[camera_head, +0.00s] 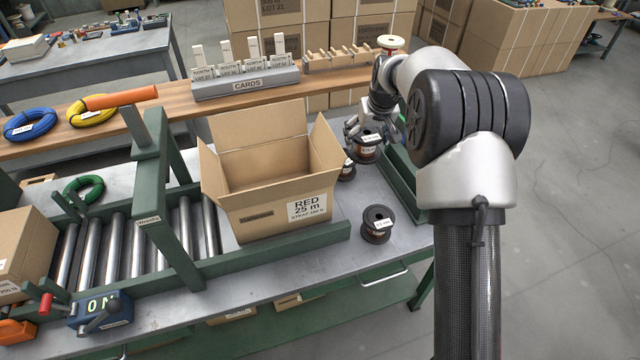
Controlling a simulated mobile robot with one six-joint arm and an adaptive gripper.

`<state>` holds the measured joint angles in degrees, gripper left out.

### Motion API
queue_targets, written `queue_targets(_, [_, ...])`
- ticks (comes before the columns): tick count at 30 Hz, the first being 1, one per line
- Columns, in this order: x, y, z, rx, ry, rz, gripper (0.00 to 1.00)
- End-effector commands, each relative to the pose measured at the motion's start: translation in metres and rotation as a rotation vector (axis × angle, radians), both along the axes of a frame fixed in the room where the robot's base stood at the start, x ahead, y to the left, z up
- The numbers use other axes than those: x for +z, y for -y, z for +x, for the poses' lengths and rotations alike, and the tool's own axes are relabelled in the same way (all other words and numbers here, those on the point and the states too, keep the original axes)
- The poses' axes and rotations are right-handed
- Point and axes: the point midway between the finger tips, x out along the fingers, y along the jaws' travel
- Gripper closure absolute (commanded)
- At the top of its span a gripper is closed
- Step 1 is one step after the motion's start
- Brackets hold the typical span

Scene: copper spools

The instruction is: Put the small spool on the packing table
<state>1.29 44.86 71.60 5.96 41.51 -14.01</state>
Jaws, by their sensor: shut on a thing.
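My gripper (369,128) points down at the right end of the packing table and is shut on a dark-flanged copper spool (367,154) with a white label. I cannot tell whether this spool touches the table. A second copper spool (347,171) is just left of and below it, partly hidden. A third dark spool (377,226) with a white label stands on the packing table (400,250), nearer the front edge and apart from the gripper. The labels are too small to read, so I cannot tell for sure which is the small spool.
An open carton (270,215) marked RED 25 m stands left of the spools. A green rail (405,190) runs along the right. Rollers (120,245) lie left; bare table surrounds the front spool.

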Motion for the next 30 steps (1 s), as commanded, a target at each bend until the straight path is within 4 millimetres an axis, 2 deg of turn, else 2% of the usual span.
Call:
queue_targets(5, [-0.03,0.0,0.0,0.0,0.001,0.0,0.71])
queue_targets(15, [-0.115,0.0,0.0,0.0,0.001,-0.001,0.71])
queue_targets(18, [-0.135,0.0,0.0,0.0,0.002,-0.001,0.71])
queue_targets(21, [-0.147,0.0,0.001,0.0,0.003,0.0,0.71])
queue_targets(30, [-0.168,0.0,0.001,0.0,0.003,0.0,0.71])
